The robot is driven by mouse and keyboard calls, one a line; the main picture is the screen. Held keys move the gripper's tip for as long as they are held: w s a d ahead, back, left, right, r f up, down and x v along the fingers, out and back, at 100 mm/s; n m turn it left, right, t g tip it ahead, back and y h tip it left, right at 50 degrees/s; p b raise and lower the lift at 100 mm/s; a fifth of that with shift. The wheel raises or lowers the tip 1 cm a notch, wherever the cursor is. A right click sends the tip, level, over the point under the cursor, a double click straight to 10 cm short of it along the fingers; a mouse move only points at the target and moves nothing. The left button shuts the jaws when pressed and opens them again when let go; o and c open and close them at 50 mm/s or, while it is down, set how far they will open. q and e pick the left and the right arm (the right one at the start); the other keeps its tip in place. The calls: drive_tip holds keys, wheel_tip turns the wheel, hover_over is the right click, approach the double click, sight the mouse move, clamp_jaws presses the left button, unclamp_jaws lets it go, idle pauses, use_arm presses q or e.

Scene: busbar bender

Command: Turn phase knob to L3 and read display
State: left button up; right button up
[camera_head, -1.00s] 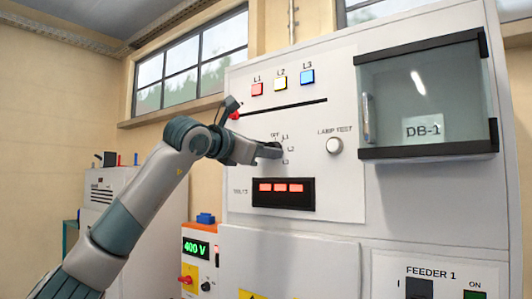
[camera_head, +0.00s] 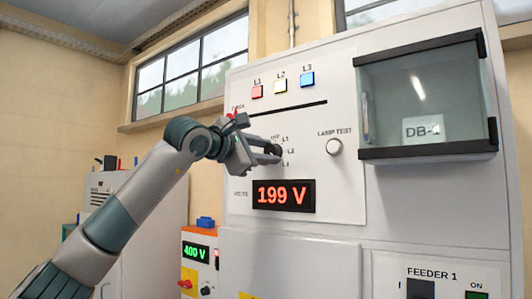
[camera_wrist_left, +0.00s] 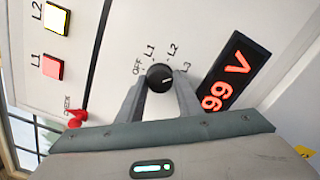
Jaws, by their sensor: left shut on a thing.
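The phase knob is a small black dial on the white panel, seen clearly in the left wrist view (camera_wrist_left: 160,77). Around it are the labels OFF, L1, L2 and L3, and its white mark points toward L3. My left gripper (camera_wrist_left: 159,84) has its two fingers on either side of the knob, shut on it. In the head view my left gripper (camera_head: 276,153) reaches the panel from the left and partly hides the knob. The display (camera_head: 284,195) below reads 199 V in red. My right gripper is not in view.
A lamp test button (camera_head: 334,147) and a glass-fronted DB-1 box (camera_head: 425,95) are to the right. An orange unit (camera_head: 199,262) reading 400 V stands lower left.

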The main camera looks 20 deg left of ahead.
use_arm(q)
drive_tip(key=o, duration=1)
drive_tip(key=shift+o, duration=0.2)
drive_tip(key=shift+s, duration=0.1)
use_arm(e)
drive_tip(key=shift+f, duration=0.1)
use_arm(q)
drive_tip(key=shift+s+a+f+b, duration=0.1)
drive_tip(key=shift+s+a+b, duration=0.05)
drive_tip(key=shift+s+b, duration=0.3)
use_arm(e)
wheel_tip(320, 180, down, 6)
drive_tip(key=b, duration=0.5)
use_arm(q)
drive_tip(key=b+v, duration=0.1)
drive_tip(key=v, duration=1.5)
drive_tip(key=shift+b, duration=0.3)
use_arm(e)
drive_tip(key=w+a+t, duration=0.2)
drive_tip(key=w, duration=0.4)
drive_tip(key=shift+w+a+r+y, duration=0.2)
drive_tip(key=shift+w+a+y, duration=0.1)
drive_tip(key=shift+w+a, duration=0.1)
use_arm(q)
drive_tip(key=shift+s, duration=0.1)
